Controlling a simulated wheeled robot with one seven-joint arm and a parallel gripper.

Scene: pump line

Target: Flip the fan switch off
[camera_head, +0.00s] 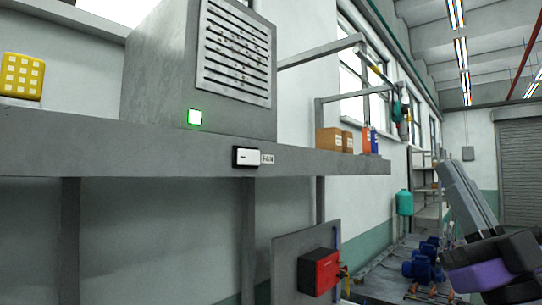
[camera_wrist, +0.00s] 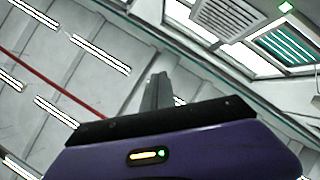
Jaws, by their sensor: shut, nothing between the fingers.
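The fan housing (camera_head: 160,80) is a big grey box with a slatted grille (camera_head: 236,50), standing on a grey shelf. A green light (camera_head: 194,117) glows low on its front. A white rocker switch in a black frame (camera_head: 246,157) sits on the shelf's front edge below it, with a small label (camera_head: 268,158) beside it, too small to read surely. My gripper (camera_head: 450,170) is at the far right, well apart from the switch, with its grey fingers together and empty. The wrist view shows my closed fingers (camera_wrist: 159,82) pointing up toward the ceiling, with a slatted grille (camera_wrist: 228,15) above right.
The grey shelf (camera_head: 80,145) runs across the view. It holds a yellow block (camera_head: 22,76), brown boxes (camera_head: 330,140) and small bottles (camera_head: 370,139). Below, a red box (camera_head: 318,272) is mounted on a grey panel (camera_head: 285,262). Blue pumps (camera_head: 424,264) stand on the floor beyond.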

